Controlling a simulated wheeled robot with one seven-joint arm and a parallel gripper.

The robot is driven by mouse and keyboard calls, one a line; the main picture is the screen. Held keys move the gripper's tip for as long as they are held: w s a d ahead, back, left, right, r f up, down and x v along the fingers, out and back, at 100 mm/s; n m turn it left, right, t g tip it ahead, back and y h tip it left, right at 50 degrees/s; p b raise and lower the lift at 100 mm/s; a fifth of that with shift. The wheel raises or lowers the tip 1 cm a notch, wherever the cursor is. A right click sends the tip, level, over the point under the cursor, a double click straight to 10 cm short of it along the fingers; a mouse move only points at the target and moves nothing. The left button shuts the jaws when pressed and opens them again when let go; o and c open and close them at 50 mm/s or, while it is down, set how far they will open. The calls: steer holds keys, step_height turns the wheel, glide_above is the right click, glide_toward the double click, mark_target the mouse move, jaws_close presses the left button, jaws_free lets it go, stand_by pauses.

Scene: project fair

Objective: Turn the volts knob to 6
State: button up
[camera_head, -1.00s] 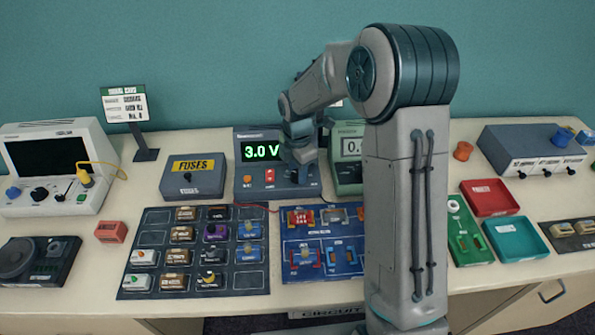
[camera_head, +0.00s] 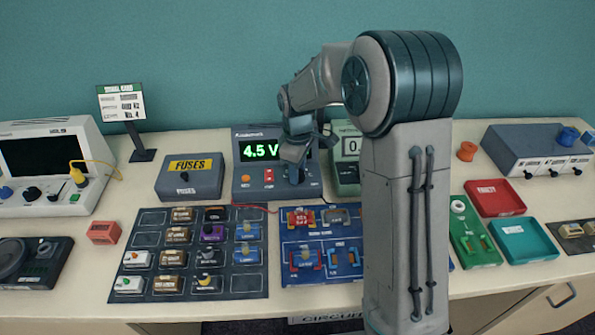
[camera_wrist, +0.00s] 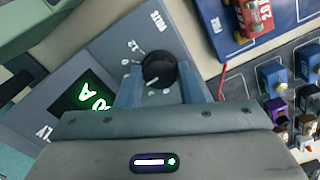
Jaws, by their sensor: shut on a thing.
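The power supply (camera_head: 246,184) is a dark blue-grey box at the back of the table. Its green display (camera_head: 260,150) reads 4.5 V in the head view. The black round volts knob (camera_wrist: 159,69) sits on its face, with a printed scale around it and the word VOLTS beside it. My gripper (camera_wrist: 160,88) is shut on the knob, one finger on each side of it in the wrist view. In the head view my gripper (camera_head: 295,170) covers the knob. The exact number the knob points to is too small to read.
A fuses box (camera_head: 190,176) stands left of the supply, and a green meter (camera_head: 345,170) stands close on its right. A dark parts tray (camera_head: 190,284) and a blue circuit board (camera_head: 322,268) lie in front. A red lead (camera_head: 255,207) runs near the supply.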

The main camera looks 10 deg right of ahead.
steer(key=shift+m+b, duration=0.35)
steer(key=shift+m, duration=1.35)
steer(key=shift+r, duration=0.1)
steer(key=o, duration=1)
steer(key=shift+c, duration=0.2)
step_height(320, 180, up, 14)
steer(key=shift+b, duration=0.3)
